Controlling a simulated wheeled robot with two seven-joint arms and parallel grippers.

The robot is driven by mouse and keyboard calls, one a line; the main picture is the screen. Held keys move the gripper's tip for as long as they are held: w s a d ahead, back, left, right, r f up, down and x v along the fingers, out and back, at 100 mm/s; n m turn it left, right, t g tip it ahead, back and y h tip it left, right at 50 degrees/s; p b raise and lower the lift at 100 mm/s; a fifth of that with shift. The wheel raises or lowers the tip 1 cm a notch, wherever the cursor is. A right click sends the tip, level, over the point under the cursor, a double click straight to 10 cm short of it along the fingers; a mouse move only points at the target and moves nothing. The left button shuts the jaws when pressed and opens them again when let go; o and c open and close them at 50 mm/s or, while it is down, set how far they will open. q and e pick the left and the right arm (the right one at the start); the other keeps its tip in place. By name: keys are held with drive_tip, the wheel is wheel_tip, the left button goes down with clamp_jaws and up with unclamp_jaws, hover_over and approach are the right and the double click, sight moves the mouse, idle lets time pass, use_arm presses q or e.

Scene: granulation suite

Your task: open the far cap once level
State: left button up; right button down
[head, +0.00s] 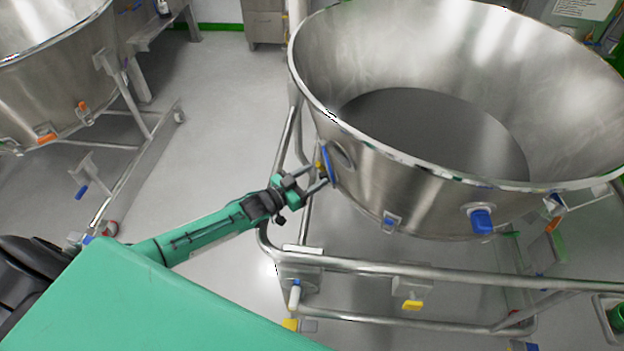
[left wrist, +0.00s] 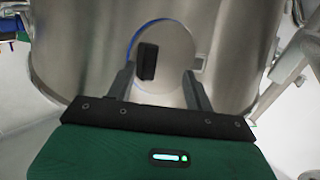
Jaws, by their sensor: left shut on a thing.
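The large steel vessel (head: 440,195) is an open round bowl on a tube frame. On its left side is a round port (head: 342,156), with a blue-edged cap (head: 328,166) at its left. My left gripper (head: 321,174) reaches in from the left and is shut on the cap. In the left wrist view, the round steel face of the cap (left wrist: 172,75) shows a black block (left wrist: 148,62) and a blue arc at its left edge. My left fingers (left wrist: 160,92) stand either side of its lower part. I cannot tell how wide any gap behind the cap is. My right gripper is out of view.
The vessel's tube frame (head: 400,268) runs below and beside my left gripper. Blue catches (head: 482,221) sit on the vessel's near wall. A second steel vessel (head: 50,85) stands at the upper left. Grey floor (head: 215,110) is clear between them.

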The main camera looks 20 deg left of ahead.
use_arm(q)
drive_tip(key=shift+w+a+r, duration=0.15)
drive_tip(key=shift+a+r, duration=0.05)
drive_tip(key=shift+a, duration=0.05)
wheel_tip(320, 180, up, 20)
drive_tip(key=shift+s+d+f, duration=0.15)
drive_tip(key=shift+s+d, duration=0.05)
drive_tip(key=shift+d, duration=0.1)
idle(0.3)
